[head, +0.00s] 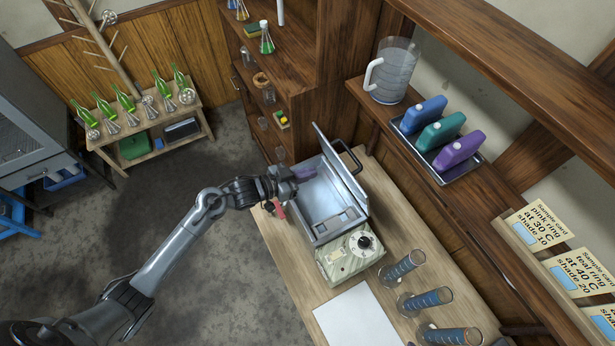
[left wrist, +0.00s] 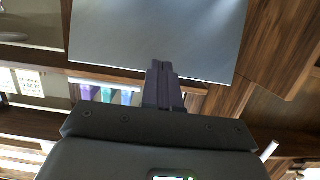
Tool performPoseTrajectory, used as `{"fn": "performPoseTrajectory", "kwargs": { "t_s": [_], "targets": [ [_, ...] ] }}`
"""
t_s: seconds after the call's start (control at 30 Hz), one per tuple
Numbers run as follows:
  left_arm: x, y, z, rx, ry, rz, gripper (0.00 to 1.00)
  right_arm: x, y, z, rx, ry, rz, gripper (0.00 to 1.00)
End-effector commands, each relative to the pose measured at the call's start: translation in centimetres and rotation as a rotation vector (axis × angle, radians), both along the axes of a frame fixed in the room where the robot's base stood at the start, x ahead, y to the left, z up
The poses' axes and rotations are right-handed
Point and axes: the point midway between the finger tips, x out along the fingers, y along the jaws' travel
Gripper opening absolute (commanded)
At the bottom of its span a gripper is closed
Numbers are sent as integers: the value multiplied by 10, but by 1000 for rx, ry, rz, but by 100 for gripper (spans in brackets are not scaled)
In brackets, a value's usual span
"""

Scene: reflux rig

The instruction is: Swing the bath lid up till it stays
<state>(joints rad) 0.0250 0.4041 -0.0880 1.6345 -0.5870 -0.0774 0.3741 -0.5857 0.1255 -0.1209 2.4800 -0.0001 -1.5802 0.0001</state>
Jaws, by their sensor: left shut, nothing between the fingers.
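The bath (head: 322,208) is an open metal box on the wooden bench, with its inside showing. Its lid (head: 341,164) stands up steeply along the bath's right side in the head view. In the left wrist view the lid (left wrist: 155,35) is a large grey panel beyond the fingers. My left gripper (head: 303,173) is shut and empty, over the far end of the bath opening on the lid's inner side. Its dark fingertips (left wrist: 160,72) overlap the panel's lower edge in the wrist view; I cannot tell if they touch it. My right gripper is not in view.
A control box with a dial (head: 350,254) adjoins the bath's near end. Several blue-filled cylinders (head: 425,300) and a white sheet (head: 357,318) are on the bench. A jug (head: 393,72) and a tray of bottles (head: 437,135) stand on the shelf to the right.

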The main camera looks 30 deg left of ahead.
Motion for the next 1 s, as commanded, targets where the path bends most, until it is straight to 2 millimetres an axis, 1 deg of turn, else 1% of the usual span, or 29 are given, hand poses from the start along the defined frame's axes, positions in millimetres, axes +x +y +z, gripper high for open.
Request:
{"fn": "performPoseTrajectory", "kwargs": {
  "t_s": [0.03, 0.3, 1.0],
  "targets": [
    [5, -4, -5, -2, -2, 0, 0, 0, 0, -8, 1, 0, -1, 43],
    [28, -21, -13, -1, 0, 0, 0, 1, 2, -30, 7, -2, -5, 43],
    [73, -53, -12, 0, 0, 1, 0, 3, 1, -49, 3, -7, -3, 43]
  ]
}}
